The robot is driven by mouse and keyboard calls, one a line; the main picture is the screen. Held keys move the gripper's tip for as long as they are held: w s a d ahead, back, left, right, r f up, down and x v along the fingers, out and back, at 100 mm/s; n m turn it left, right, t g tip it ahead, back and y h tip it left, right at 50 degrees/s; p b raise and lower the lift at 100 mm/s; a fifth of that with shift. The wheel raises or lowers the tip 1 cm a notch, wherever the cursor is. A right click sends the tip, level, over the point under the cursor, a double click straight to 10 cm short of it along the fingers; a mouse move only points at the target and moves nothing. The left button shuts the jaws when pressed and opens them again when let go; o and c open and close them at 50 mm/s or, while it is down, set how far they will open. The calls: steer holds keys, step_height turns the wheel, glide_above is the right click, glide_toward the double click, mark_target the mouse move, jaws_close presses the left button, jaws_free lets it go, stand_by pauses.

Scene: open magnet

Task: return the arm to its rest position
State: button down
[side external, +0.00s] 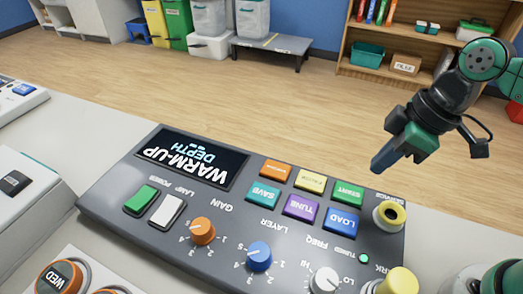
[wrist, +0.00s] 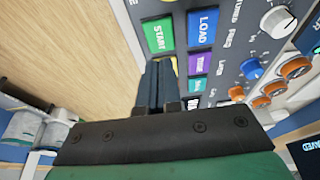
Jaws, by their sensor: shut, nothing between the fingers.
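My gripper (side external: 384,163) is at the right in the side external view, shut and empty, with its fingers pointing down and left. It is above the far right part of the grey control panel (side external: 120,196), apart from the buttons as far as I can tell. In the wrist view, my gripper's blue-grey fingers (wrist: 158,75) are together, near the green START button (wrist: 158,36) and the blue LOAD button (wrist: 203,28). The panel's screen (side external: 190,158) reads WARM-UP DEPTH.
The panel carries coloured buttons, an orange knob (side external: 203,230), a blue knob (side external: 259,256) and a white knob (side external: 325,280). A wooden shelf (side external: 423,79) stands behind. Open floor lies beyond the table.

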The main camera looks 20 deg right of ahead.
stand_by(0.5)
steer(key=w+d+r+m+t+h, duration=0.2)
steer(key=d+m+t, duration=0.2)
steer(key=m, duration=0.5)
steer(key=shift+w+d+t, duration=0.4)
steer(key=shift+d, duration=0.85)
steer(key=shift+r, duration=0.1)
stand_by(5.2)
